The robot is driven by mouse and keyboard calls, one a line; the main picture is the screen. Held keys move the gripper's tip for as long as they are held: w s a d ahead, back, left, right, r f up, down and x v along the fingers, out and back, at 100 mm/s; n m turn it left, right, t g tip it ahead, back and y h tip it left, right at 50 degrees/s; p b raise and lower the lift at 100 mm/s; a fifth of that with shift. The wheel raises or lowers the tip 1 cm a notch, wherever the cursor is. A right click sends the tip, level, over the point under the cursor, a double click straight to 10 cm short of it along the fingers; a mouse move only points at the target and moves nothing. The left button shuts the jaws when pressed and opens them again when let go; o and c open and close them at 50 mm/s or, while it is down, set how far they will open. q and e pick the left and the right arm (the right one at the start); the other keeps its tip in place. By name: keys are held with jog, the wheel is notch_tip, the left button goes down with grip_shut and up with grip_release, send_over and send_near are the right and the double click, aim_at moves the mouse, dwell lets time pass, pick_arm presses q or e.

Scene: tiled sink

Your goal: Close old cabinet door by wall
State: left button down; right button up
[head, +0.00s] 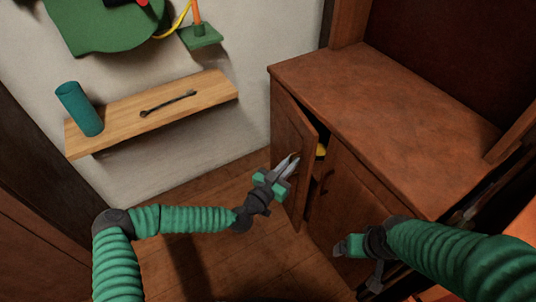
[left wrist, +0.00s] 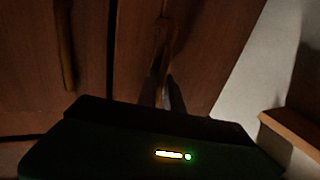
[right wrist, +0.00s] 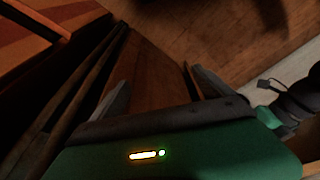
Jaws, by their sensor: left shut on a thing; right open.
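The old brown wooden cabinet (head: 400,110) stands against the wall at the right of the head view. Its left door (head: 291,137) is ajar, with a dark gap between it and the cabinet front. My left gripper (head: 290,165) is at the outer face of this door. In the left wrist view its fingertips (left wrist: 168,92) are shut on the curved door handle (left wrist: 167,45). My right gripper (head: 347,247) is low in front of the cabinet's right door (head: 345,195). In the right wrist view its fingers (right wrist: 163,90) are spread and empty.
Something yellow (head: 321,150) shows inside the gap. A wooden wall shelf (head: 200,101) at the left holds a teal cylinder (head: 80,108) and a dark wrench (head: 168,103). Wooden floor (head: 220,260) lies clear below the shelf.

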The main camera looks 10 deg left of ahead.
aim_at(302, 161)
pick_arm(q)
jog(key=shift+w+d+r+n+t+y+p, duration=0.15)
jog(key=shift+d+r+n+t+y+p, duration=0.2)
jog(key=shift+p, duration=0.3)
jog(key=shift+w+d+r+n+t+y+p, duration=0.15)
jog(key=shift+d+y+p, duration=0.25)
jog(key=shift+p, duration=0.2)
jog(key=d, duration=0.1)
jog(key=d+y+p, duration=0.1)
jog(key=w+d+n+p, duration=0.1)
jog(key=shift+w+f+t+y, duration=0.1)
jog(key=shift+f+t+y, duration=0.2)
jog(key=shift+y, duration=0.05)
jog(key=shift+w+a+f, duration=0.1)
jog(key=shift+a, duration=0.15)
pick_arm(e)
notch_tip(302, 161, up, 7)
jog(key=a, duration=0.1)
pick_arm(q)
jog(key=shift+d, duration=0.15)
pick_arm(e)
jog(key=shift+s, duration=0.1)
